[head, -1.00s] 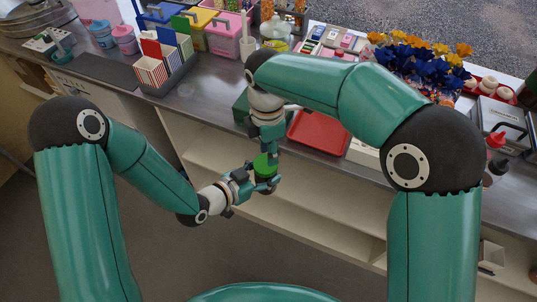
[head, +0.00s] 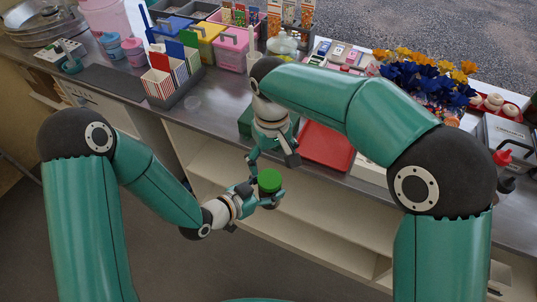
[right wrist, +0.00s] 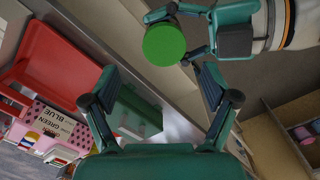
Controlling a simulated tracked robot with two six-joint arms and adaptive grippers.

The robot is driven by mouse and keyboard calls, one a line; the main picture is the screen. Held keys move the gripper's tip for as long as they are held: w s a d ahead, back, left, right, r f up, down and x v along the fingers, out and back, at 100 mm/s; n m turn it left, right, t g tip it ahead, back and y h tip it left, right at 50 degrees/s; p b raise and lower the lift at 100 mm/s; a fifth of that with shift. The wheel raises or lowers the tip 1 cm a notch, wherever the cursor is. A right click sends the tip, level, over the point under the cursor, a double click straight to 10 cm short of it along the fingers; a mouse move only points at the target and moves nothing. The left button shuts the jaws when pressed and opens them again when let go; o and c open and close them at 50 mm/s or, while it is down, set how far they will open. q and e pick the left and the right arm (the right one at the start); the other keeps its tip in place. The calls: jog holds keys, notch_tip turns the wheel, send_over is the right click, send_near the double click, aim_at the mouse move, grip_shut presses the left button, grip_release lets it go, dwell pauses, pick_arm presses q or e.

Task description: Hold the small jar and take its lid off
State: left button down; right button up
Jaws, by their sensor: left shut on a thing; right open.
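The small jar's green lid (head: 269,180) shows as a round cap seen from above. It also shows in the right wrist view (right wrist: 164,45) at the top. The jar body under it is almost wholly hidden, so I cannot tell how the lid sits on it. My left gripper (head: 266,198) is shut on the jar and holds it in the air in front of the counter. My right gripper (head: 272,157) is open and empty just above and behind the lid, its fingers spread wide and apart from it. Its fingers also frame the right wrist view (right wrist: 158,80).
A red tray (head: 326,146) lies on the counter (head: 215,98) behind the grippers, with a dark green box (right wrist: 136,112) beside it. A rack of striped bags (head: 168,78) stands left. White shelves (head: 215,165) are below the counter edge.

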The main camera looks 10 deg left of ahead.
aim_at(271, 178)
jog(key=shift+a+r+m, duration=0.15)
jog(key=shift+r+m, duration=0.1)
jog(key=shift+m, duration=0.55)
jog(key=shift+a, duration=0.15)
notch_tip(271, 178, down, 8)
jog(key=shift+r, duration=0.25)
jog(key=c, duration=1.2)
jog(key=shift+n, duration=1.2)
